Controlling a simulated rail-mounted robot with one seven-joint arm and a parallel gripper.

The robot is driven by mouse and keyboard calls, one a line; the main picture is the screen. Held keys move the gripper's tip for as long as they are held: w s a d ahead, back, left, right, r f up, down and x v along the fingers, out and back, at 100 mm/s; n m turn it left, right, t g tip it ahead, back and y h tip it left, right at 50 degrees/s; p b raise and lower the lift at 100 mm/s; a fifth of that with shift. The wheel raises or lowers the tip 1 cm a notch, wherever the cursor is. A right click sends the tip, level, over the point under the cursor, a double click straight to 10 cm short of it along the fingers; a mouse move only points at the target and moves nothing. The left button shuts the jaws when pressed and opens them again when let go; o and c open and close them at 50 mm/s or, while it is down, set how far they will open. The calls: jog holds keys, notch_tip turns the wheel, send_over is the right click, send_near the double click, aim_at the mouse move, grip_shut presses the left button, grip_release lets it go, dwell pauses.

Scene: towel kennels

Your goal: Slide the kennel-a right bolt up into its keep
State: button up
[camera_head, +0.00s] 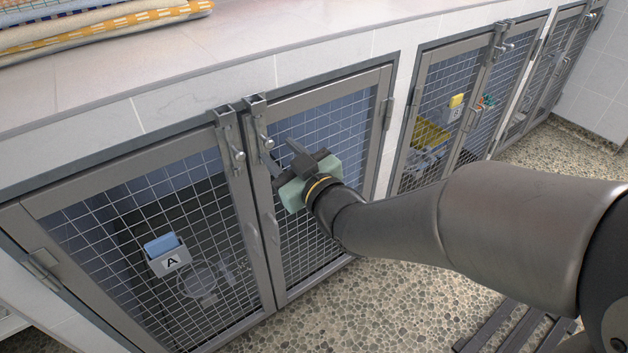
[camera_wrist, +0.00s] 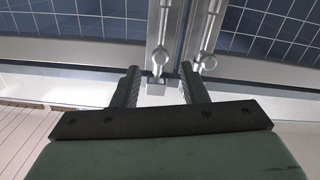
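The kennel-a right bolt (camera_head: 262,134) is a metal barrel bolt with a round knob, upright at the top of the right door (camera_head: 330,110). Its keep (camera_head: 254,100) is a bracket on the frame just above. The matching left bolt (camera_head: 233,146) is beside it. My gripper (camera_head: 281,151) is in front of the right door, just right of the right bolt. In the wrist view my gripper (camera_wrist: 160,67) has its two fingers apart with nothing held. That view looks upside down; one bolt (camera_wrist: 160,52) shows between the fingertips, seemingly the right one, and the other (camera_wrist: 208,48) is to its right.
Kennel A's left mesh door (camera_head: 160,235) carries a label holder (camera_head: 169,257) marked A. Folded towels (camera_head: 100,22) lie on the counter (camera_head: 230,45) above. Kennel B's doors (camera_head: 470,95) are further right. The pebbled floor (camera_head: 370,310) is open in front.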

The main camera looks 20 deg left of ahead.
jog(key=b+v, duration=0.6)
jog(key=v, duration=0.5)
jog(key=shift+r, duration=0.1)
